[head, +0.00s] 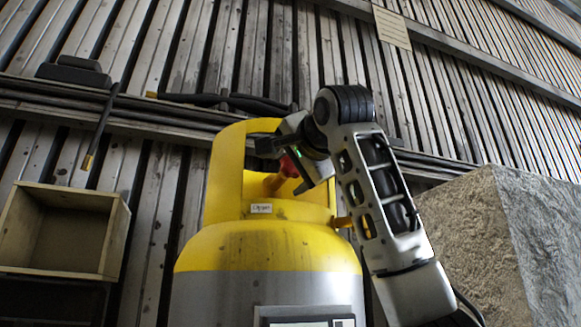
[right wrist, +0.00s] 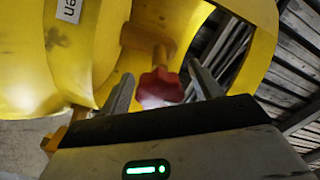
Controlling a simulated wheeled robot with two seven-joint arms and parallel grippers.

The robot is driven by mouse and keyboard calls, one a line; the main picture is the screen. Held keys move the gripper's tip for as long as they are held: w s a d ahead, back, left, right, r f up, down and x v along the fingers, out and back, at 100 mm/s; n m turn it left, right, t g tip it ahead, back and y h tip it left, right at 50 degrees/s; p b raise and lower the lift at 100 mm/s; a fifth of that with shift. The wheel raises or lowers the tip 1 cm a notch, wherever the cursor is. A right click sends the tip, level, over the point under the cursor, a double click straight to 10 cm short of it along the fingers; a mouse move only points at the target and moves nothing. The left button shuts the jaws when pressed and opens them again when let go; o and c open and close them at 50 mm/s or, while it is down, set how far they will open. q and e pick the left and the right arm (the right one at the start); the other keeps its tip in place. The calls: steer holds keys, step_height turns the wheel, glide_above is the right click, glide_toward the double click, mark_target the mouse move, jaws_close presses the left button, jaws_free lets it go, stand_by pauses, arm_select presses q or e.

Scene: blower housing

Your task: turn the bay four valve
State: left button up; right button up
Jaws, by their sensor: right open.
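A gas cylinder (head: 270,250) with a yellow top and grey body stands in the middle of the head view. Its red valve knob (head: 289,167) sits inside the yellow collar, on a yellow stem. My right gripper (head: 284,168) reaches into the collar opening from the right. In the right wrist view the red knob (right wrist: 160,86) lies between the two fingertips of my right gripper (right wrist: 163,88), with gaps on both sides. The jaws are open; I cannot tell how deep the knob is between them. My left gripper is not in view.
The yellow collar (head: 223,180) surrounds the valve closely. A label (head: 261,208) is on it. An open wooden box (head: 62,230) stands at the left, a rough stone block (head: 490,245) at the right. A slatted wall (head: 250,50) rises behind.

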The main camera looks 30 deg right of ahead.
steer(key=c, duration=1)
steer(key=shift+o, duration=0.2)
